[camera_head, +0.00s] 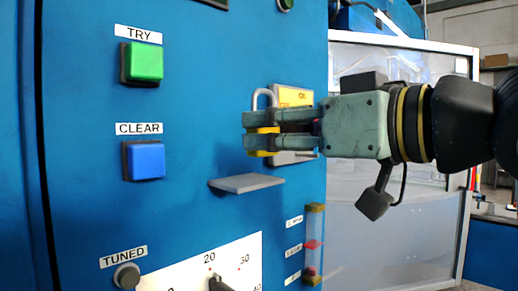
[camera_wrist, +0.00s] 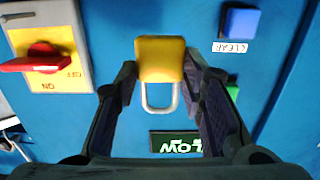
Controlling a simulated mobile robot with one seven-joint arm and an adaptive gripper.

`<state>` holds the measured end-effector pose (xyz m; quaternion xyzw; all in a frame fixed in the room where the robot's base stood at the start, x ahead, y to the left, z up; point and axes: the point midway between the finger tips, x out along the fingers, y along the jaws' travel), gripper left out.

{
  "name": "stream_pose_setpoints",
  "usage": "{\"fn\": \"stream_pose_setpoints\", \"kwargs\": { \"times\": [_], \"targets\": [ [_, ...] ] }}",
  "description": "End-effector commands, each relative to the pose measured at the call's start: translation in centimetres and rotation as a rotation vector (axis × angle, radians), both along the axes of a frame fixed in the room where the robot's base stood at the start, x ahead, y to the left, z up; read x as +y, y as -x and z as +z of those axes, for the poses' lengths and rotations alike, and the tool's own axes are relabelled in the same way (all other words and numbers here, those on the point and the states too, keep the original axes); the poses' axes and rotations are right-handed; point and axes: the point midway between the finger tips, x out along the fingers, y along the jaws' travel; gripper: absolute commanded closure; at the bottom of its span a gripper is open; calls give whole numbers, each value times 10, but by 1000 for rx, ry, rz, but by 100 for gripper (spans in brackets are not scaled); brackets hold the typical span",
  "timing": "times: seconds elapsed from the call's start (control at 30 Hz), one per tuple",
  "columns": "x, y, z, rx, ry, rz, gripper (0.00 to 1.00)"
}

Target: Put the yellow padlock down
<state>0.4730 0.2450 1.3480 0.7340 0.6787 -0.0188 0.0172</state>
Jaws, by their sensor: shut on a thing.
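The yellow padlock (camera_head: 262,153) is between the fingers of my gripper (camera_head: 254,131). It is upright, its grey shackle pointing up in the head view. My fingers hide part of its body there. In the wrist view the padlock (camera_wrist: 160,58) shows its yellow face between the two fingers (camera_wrist: 160,80), and the shackle loop looks empty. A small grey shelf (camera_head: 246,184) sticks out of the blue panel below the padlock and a little to its left. The shelf top is bare, with a gap between it and the padlock.
A yellow-and-grey switch plate (camera_head: 293,96) is behind my gripper; its red handle (camera_wrist: 42,62) shows in the wrist view. A green button (camera_head: 145,62) and a blue button (camera_head: 147,160) stick out at left. A clear indicator tube (camera_head: 314,228) is right of and below the shelf.

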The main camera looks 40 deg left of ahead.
Motion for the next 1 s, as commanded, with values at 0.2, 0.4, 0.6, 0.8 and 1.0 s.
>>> {"fn": "stream_pose_setpoints", "kwargs": {
  "times": [0.2, 0.4, 0.6, 0.8, 1.0],
  "targets": [
    [45, -28, -2, 2, 0, 0, 94],
    [61, -38, -6, 0, -1, -1, 94],
    [61, -40, -31, 2, 0, -2, 94],
    [62, -38, -42, 0, -2, -1, 94],
    [62, -38, -43, 0, -1, -1, 94]
  ]
}}
